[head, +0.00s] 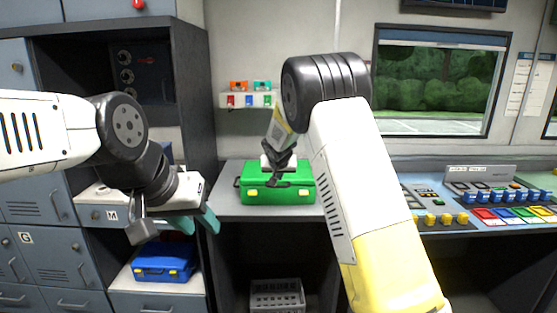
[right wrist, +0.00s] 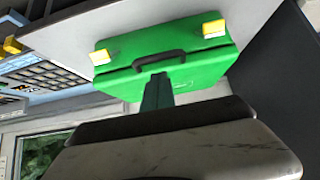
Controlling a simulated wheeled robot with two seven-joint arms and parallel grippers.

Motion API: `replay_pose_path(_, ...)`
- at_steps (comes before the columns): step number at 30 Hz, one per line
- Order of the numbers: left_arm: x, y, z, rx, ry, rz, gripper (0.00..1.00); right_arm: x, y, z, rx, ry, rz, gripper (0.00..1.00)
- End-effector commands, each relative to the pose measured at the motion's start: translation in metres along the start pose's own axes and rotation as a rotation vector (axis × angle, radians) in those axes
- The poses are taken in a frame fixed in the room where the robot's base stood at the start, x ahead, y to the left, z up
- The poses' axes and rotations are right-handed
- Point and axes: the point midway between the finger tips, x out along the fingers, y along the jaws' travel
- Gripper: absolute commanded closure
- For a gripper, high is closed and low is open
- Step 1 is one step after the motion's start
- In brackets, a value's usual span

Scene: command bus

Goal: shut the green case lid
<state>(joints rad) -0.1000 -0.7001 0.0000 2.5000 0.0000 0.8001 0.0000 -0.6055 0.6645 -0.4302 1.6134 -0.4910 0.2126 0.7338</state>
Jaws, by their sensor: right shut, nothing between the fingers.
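The green case (head: 300,190) sits on the grey counter in the head view, its handle and yellow latches facing me. Its lid (head: 305,169) looks down, lying flat over the body; I cannot tell whether a thin gap is left. The case (right wrist: 205,68) appears upside down in the right wrist view. My right gripper (head: 277,181) is shut and empty at the case's top front, by the handle; its fingers (right wrist: 157,92) overlap the lid, and contact is unclear.
A blue case (head: 164,262) sits on a lower shelf beneath my left gripper. A small wall shelf (head: 248,100) with coloured items hangs above the green case. A button console (head: 490,205) stands at the right. A grey crate (head: 277,296) lies under the counter.

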Motion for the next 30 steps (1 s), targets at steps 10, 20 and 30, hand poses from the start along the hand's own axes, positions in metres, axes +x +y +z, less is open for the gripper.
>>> replay_pose_path(10,0.000,0.000,0.000,0.000,0.000,0.000,0.64,0.027,-0.001,0.032,-0.006,0.062,0.002,1.00)
replay_pose_path(20,0.000,0.000,0.000,0.000,0.000,0.000,0.64,0.041,0.000,0.046,-0.003,0.113,0.004,1.00)
replay_pose_path(30,0.000,0.000,0.000,0.000,0.000,0.000,0.64,0.040,0.000,0.042,0.000,0.130,0.001,1.00)
